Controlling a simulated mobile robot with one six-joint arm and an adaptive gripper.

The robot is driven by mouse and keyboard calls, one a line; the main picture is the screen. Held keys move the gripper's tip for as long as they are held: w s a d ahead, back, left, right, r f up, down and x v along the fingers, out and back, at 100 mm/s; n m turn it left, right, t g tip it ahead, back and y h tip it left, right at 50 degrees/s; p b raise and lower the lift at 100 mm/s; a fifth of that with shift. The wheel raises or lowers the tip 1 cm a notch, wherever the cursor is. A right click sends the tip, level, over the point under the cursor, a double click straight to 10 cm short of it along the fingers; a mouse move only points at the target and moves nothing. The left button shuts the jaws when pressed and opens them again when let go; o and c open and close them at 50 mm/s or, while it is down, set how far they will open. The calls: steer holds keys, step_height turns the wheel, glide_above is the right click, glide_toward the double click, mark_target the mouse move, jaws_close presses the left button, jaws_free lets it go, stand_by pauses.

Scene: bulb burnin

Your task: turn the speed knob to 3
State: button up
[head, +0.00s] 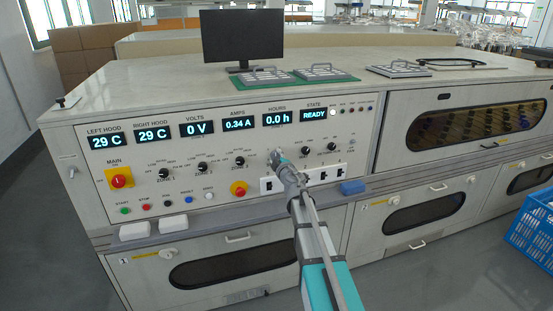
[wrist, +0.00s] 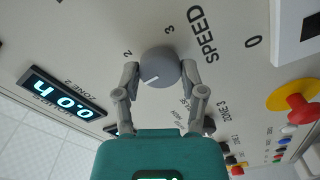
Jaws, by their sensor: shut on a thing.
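The speed knob (wrist: 160,67) is a round grey dial on the panel beside the printed word SPEED. In the wrist view a short white pointer line on it faces the lower left, towards my left finger. The printed 2 is at its upper left and the 3 above it; a 0 stands farther right. My gripper (wrist: 160,72) is shut on the knob, one finger on each side. In the head view my gripper (head: 279,157) is against the control panel (head: 225,180), and it hides the knob there.
A red knob on a yellow plate (wrist: 297,103) is at the right in the wrist view. The main switch (head: 118,178) is at the left. The state display (head: 314,115) reads READY.

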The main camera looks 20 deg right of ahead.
steer(key=m, duration=1.3)
steer(key=shift+m, duration=0.4)
steer(key=m, duration=1.4)
steer(key=shift+a, duration=0.1)
steer(key=o, duration=1.1)
steer(key=shift+o, duration=0.2)
steer(key=shift+s, duration=0.15)
